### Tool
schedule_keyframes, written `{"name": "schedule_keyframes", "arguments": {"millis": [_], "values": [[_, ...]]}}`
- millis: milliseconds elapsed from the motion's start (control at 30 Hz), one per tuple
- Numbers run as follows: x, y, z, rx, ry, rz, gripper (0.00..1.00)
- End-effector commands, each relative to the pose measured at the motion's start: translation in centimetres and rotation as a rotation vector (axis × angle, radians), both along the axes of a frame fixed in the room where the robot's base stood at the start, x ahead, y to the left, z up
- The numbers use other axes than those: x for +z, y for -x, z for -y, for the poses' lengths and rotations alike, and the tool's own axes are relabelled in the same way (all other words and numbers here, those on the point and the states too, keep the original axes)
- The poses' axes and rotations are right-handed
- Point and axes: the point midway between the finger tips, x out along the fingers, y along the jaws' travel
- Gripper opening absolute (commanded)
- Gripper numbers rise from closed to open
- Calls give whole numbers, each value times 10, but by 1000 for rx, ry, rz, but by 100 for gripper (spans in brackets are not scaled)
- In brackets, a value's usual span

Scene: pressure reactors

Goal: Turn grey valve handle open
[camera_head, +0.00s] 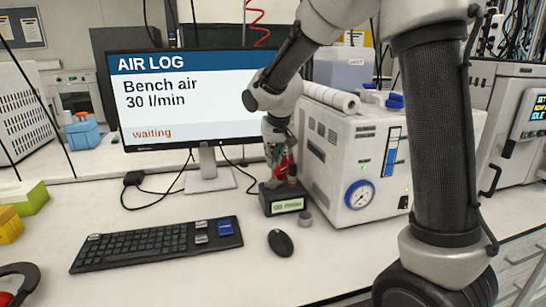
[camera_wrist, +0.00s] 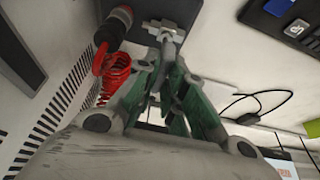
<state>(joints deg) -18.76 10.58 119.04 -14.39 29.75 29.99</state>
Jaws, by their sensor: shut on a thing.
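My gripper (camera_wrist: 166,42) is shut on the grey valve handle (camera_wrist: 159,27), a light metal piece at the top middle of the wrist view. In the head view my gripper (camera_head: 275,168) points down over a small black box (camera_head: 268,200) with a lit display, between the monitor and the white instrument. The handle is hidden by my gripper there. Beside the handle, in the wrist view, is a black and red fitting (camera_wrist: 110,28) with a red coiled hose (camera_wrist: 115,78) below it. I cannot tell the handle's exact angle.
The monitor (camera_head: 185,88) reads "AIR LOG, Bench air 30 l/min, waiting". A white instrument (camera_head: 335,160) with a round gauge (camera_head: 360,194) stands close to the right. A keyboard (camera_head: 155,245) and mouse (camera_head: 281,243) lie in front. A small grey knob (camera_head: 305,219) sits near the box.

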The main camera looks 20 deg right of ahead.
Motion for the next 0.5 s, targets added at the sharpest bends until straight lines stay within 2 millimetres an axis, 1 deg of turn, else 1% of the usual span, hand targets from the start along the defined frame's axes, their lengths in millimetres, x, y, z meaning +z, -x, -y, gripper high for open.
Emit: {"name": "schedule_keyframes", "arguments": {"millis": [267,500], "values": [[0,0,1,40,-1,0,0],[0,0,2,180,-1,0,0]]}}
